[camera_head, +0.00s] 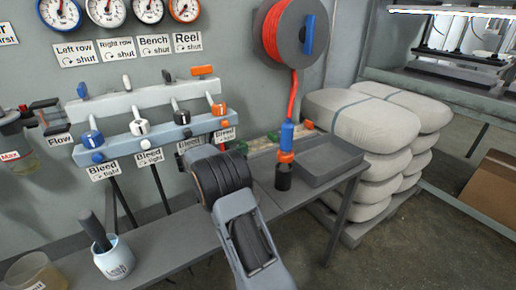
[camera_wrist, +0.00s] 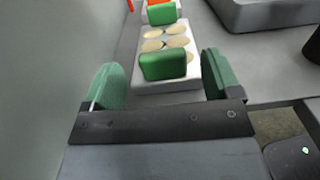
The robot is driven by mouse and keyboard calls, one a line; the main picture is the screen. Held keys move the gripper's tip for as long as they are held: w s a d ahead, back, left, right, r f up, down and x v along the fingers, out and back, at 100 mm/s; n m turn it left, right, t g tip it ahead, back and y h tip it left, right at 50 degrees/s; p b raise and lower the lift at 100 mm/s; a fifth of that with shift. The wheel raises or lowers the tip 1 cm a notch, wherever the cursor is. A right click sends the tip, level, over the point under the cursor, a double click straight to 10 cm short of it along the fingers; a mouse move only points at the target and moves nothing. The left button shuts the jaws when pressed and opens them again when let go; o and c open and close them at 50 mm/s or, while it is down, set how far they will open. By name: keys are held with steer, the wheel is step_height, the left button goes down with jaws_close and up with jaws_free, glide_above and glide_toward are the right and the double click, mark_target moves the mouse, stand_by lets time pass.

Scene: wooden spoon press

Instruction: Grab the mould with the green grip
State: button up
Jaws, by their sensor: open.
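The mould (camera_wrist: 184,29) lies on the bench in the wrist view, a pale block with tan oval hollows. Its green grip (camera_wrist: 163,66) stands upright at the near end. Another green block (camera_wrist: 161,14) shows at the far end; I cannot tell whether it belongs to the same mould. My gripper (camera_wrist: 160,72) is open, its two green fingers on either side of the near grip, apart from it. In the head view my arm mostly hides the mould; a small green part (camera_head: 240,148) shows beside it.
A grey tray (camera_head: 330,160) and a dark bottle with an orange and blue top (camera_head: 284,175) stand on the bench to the right. The wall with valves and labels (camera_head: 150,130) is close on the left. A mug (camera_head: 114,260) stands at the front left.

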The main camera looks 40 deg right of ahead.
mark_target(258, 144)
steer(key=shift+s+d+b, duration=0.25)
steer(key=shift+d+b, duration=0.05)
steer(key=shift+d, duration=1)
steer(key=shift+s+d+b, duration=0.25)
steer(key=shift+d+b, duration=0.05)
steer(key=shift+d, duration=1)
steer(key=shift+r, duration=0.15)
steer(key=c, duration=1.5)
